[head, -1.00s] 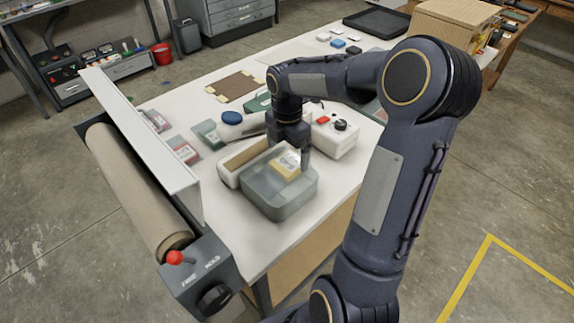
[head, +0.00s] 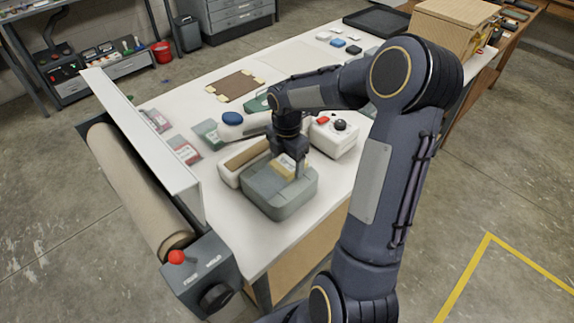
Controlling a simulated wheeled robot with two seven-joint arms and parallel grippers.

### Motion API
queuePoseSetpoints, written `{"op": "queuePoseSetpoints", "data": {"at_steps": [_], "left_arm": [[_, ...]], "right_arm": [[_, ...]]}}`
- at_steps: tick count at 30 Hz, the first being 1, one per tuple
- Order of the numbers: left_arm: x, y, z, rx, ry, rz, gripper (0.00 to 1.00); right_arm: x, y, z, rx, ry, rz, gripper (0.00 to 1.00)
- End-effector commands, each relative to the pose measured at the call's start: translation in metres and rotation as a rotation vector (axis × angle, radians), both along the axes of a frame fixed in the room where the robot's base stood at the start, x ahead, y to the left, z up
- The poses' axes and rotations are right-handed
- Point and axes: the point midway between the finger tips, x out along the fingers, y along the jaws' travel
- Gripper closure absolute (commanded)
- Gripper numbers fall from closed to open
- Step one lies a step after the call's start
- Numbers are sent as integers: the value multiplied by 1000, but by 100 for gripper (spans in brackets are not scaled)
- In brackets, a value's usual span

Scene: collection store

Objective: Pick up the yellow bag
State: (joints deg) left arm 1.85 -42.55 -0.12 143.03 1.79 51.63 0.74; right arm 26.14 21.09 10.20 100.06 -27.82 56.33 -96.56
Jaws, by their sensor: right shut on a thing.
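The yellow bag (head: 283,168) is a small, pale yellow packet with a whitish label. It shows between the fingers of my right gripper (head: 286,165), which points down and is shut on it. The bag is at the grey tub (head: 277,199) near the front edge of the white table. Fingers and wrist hide part of the bag, and I cannot tell whether it touches the tub. My left gripper is not in view.
A white device with a dark knob (head: 339,125) stands right of the gripper, close to it. A white sealer-like tray (head: 232,171) is just left of the tub. A paper roll (head: 137,188) borders the table.

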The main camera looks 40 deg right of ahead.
Motion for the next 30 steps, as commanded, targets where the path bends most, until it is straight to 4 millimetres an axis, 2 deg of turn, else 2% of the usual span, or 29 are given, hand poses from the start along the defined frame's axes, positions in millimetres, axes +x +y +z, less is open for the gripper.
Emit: {"op": "queuePoseSetpoints", "data": {"at_steps": [8,14,17,20,30], "left_arm": [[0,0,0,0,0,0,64],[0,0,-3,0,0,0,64],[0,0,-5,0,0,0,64],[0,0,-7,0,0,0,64],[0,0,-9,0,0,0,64]], "right_arm": [[1,0,4,-1,-2,0,55],[1,-1,26,-3,-5,0,55],[1,-1,48,-3,-7,0,55],[2,0,80,-2,-10,-1,55],[1,0,198,1,-9,2,55]]}}
